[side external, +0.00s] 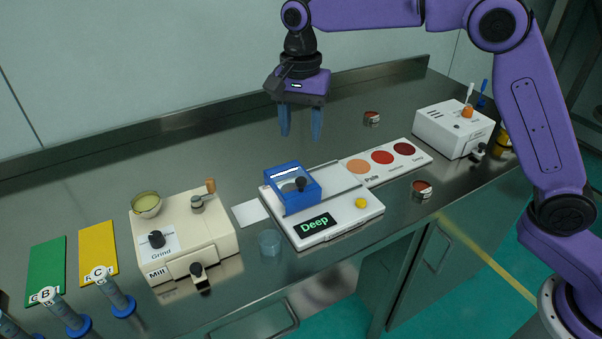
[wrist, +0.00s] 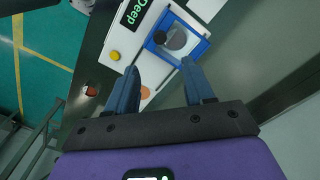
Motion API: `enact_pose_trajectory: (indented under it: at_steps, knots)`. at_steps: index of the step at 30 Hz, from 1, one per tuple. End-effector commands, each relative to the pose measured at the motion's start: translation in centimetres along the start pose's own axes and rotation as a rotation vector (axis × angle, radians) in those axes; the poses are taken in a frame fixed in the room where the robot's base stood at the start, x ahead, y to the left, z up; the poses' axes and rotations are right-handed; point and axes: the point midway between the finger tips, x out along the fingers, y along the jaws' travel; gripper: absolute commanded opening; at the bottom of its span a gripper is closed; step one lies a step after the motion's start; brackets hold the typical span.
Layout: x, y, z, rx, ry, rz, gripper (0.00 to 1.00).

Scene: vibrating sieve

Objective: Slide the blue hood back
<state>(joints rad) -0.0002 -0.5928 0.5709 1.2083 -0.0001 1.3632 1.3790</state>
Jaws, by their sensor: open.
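The blue hood (side external: 306,195) is a blue-framed, clear-topped box with a black knob (side external: 300,184). It sits over the left part of the white sieve machine (side external: 350,218), whose display reads "Deep". In the wrist view the hood (wrist: 202,47) shows just beyond the fingertips, with a round grey disc beneath its clear top. My gripper (side external: 299,134) is open and empty, with its fingers pointing down. It hangs above the bench, above and behind the hood, apart from it. In the wrist view the fingers (wrist: 160,70) are spread with nothing between them.
A colour strip labelled Pale to Deep (side external: 425,158) lies right of the machine. The cream mill (side external: 185,240) stands to the left and a clear cup (side external: 269,243) in front. The bench behind the hood is clear.

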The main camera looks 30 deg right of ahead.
Motion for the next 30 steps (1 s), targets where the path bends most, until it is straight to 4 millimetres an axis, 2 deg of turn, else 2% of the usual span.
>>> enact_pose_trajectory:
  at_steps: [3, 12, 18, 24, 30]
  knots:
    - [2.4, 0.1, 0.0, 0.000, -0.001, 0.005, 0.53]
    - [8.0, 0.1, 0.0, -0.001, -0.001, 0.004, 0.53]
    - [10.7, 0.1, 0.0, 0.000, 0.000, 0.002, 0.53]
    - [12.0, 0.0, 0.1, -0.001, 0.000, 0.000, 0.53]
    - [12.2, 0.0, 0.0, -0.001, 0.000, -0.001, 0.53]
